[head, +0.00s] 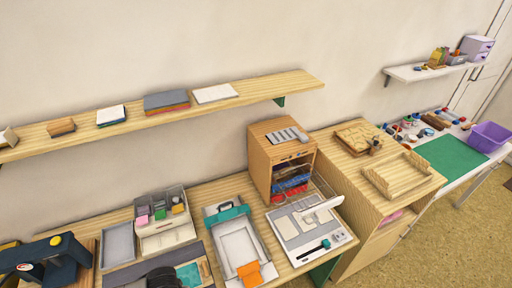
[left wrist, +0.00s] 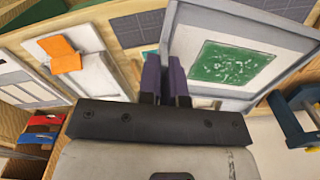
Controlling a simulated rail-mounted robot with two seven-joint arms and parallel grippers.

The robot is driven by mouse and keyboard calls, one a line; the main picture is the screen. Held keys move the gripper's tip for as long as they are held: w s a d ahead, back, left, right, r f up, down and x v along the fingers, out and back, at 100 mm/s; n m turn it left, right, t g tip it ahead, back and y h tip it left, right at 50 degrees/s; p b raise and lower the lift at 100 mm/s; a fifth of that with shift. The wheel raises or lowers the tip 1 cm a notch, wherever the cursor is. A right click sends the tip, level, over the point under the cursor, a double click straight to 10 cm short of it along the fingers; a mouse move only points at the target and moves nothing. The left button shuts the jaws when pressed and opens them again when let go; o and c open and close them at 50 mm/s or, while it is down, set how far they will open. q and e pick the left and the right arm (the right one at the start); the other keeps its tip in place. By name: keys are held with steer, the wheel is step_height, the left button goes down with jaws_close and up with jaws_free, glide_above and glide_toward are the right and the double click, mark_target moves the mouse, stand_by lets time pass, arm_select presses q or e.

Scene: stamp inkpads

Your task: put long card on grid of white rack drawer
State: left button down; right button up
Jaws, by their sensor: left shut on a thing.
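My left gripper (left wrist: 166,82) has purple fingers close together in the left wrist view, at the near edge of a grey-framed panel. A green speckled sheet (left wrist: 235,62) lies on the panel, right of the fingers. In the head view a white rack (head: 167,238) with small coloured blocks in its top stands on the bench. I cannot tell a grid in its drawer, and I cannot pick out the long card with certainty. My right gripper is not in view.
A white tray (head: 236,240) with a teal clip holds an orange card (head: 250,274). A grey tray (head: 117,243) stands left of the rack. A wooden cabinet (head: 261,170) holds red and blue pads. A dark blue press (head: 65,262) is at lower left. A wall shelf (head: 255,92) runs above.

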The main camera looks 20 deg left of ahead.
arm_select(q)
steer(key=w+d+r+m, duration=0.1)
steer(key=w+d+r, duration=0.3)
steer(key=r, duration=0.6)
steer(key=w+d+r+m, duration=0.2)
steer(key=w+r, duration=0.4)
steer(key=r, duration=0.4)
steer(key=w+d+r+m, duration=0.1)
steer(key=w+d+r, duration=0.2)
steer(key=w+r, duration=0.5)
steer(key=s+r+p, duration=0.5)
steer(key=r+p, duration=0.4)
steer(key=p, duration=0.1)
steer(key=s+r+p, duration=0.6)
steer(key=r+p, duration=0.3)
steer(key=p, duration=0.1)
steer(key=shift+d+r, duration=0.15)
steer(key=shift+r, duration=0.1)
steer(key=shift+s, duration=0.1)
